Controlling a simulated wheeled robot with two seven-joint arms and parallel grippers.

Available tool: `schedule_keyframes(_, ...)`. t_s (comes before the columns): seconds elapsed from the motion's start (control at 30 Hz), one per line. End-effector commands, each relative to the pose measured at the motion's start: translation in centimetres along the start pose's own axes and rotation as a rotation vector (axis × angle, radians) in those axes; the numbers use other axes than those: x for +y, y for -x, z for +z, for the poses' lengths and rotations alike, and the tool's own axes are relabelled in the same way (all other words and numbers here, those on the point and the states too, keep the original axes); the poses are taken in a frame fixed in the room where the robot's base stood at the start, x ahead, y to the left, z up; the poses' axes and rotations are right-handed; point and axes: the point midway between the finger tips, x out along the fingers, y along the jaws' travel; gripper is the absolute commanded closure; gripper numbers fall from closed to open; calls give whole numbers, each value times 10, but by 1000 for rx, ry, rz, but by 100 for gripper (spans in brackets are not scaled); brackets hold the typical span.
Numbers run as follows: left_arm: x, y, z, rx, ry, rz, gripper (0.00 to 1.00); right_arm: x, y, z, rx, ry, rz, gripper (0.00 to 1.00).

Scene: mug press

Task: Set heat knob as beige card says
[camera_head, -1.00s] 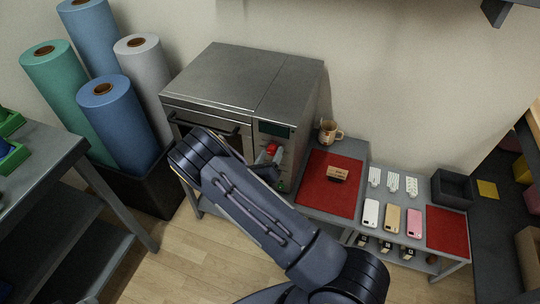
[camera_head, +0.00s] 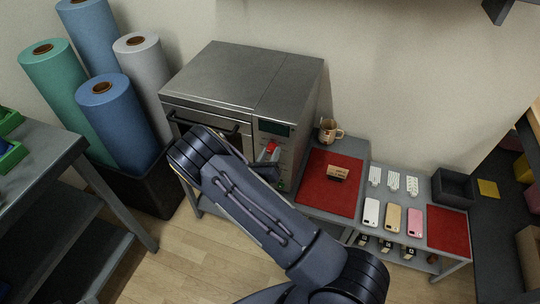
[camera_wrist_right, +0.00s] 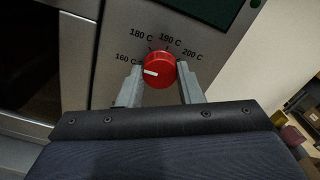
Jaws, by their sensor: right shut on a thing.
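The red heat knob (camera_wrist_right: 159,70) is on the front panel of the grey oven (camera_head: 240,80). In the right wrist view its white mark points left, close to the 160 C label; 180 C, 190 C and 200 C follow clockwise. My right gripper (camera_wrist_right: 161,77) is shut on the knob, one finger on each side. In the head view my right gripper (camera_head: 269,151) is small and partly behind my forearm. The beige card (camera_head: 338,173) stands on the left red mat (camera_head: 326,195); its writing is too small to read. My left gripper is not in view.
A mug (camera_head: 329,131) stands right of the oven. Rolls (camera_head: 118,120) stand left of the oven. A dark display (camera_wrist_right: 205,10) is above the knob.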

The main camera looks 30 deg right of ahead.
Motion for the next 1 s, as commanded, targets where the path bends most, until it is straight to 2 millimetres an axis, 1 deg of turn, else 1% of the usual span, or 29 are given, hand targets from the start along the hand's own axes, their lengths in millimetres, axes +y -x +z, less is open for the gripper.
schedule_keyframes(0.03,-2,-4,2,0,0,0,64,1,0,-2,0,-35,1,91)
schedule_keyframes(0.57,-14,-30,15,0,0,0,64,2,0,-3,1,-528,0,91)
schedule_keyframes(1.0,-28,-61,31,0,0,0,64,3,0,-4,2,-947,0,91)
